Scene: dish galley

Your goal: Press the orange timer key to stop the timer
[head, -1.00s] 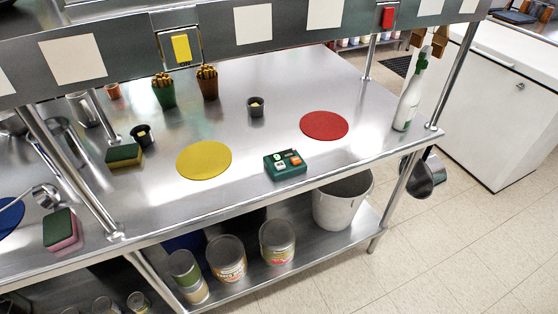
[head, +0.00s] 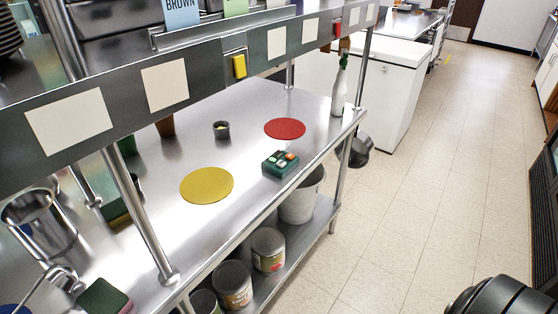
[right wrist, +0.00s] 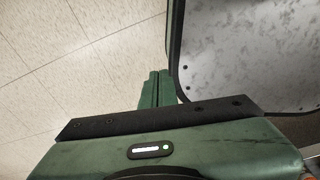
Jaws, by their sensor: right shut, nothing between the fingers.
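The green timer (head: 280,164) sits on the steel table near its front edge, in the middle of the head view. Its top carries small pale keys and an orange key (head: 290,157). My right gripper (right wrist: 157,88) shows in the right wrist view, its two green fingers shut together and empty, with floor tiles behind them. The timer is not in that view. Neither gripper shows in the head view; a dark part at its bottom right corner looks like my arm.
A yellow mat (head: 207,185) and a red mat (head: 285,128) lie beside the timer, with a small dark cup (head: 221,130) behind. A white bottle (head: 339,92) stands at the table's far end. Posts and an overhead shelf (head: 130,98) frame the table. Floor is clear at right.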

